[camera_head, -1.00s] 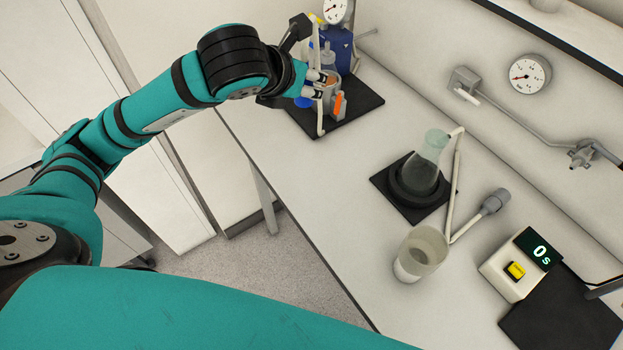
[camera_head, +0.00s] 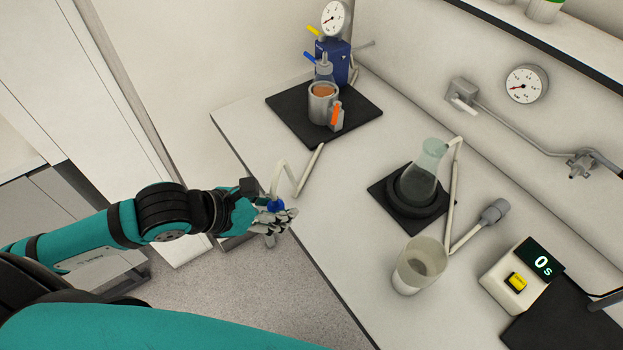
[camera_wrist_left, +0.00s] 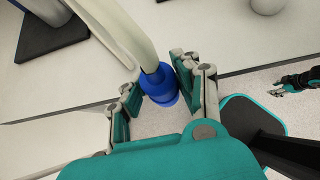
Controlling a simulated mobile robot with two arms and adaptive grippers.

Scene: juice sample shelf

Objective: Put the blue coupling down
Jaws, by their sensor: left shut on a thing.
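The blue coupling (camera_head: 277,205) is between the fingers of my left gripper (camera_head: 274,218), at the front left edge of the bench. In the left wrist view the coupling (camera_wrist_left: 159,86) is a blue cylinder on the end of a cream hose (camera_wrist_left: 122,30), with the left gripper's fingers (camera_wrist_left: 155,90) on both sides. In the head view the hose (camera_head: 290,172) bends up from the coupling and runs toward the back black mat. My left gripper is shut on the coupling. Whether the coupling touches the bench is unclear. My right gripper shows at the right edge of the wrist view (camera_wrist_left: 292,84), small.
A black mat (camera_head: 358,120) at the back carries a blue pump (camera_head: 334,62) with a gauge and a metal cup (camera_head: 322,105). A flask (camera_head: 419,180), a beaker (camera_head: 420,264) and a timer (camera_head: 512,280) stand to the right. The bench's left middle is clear.

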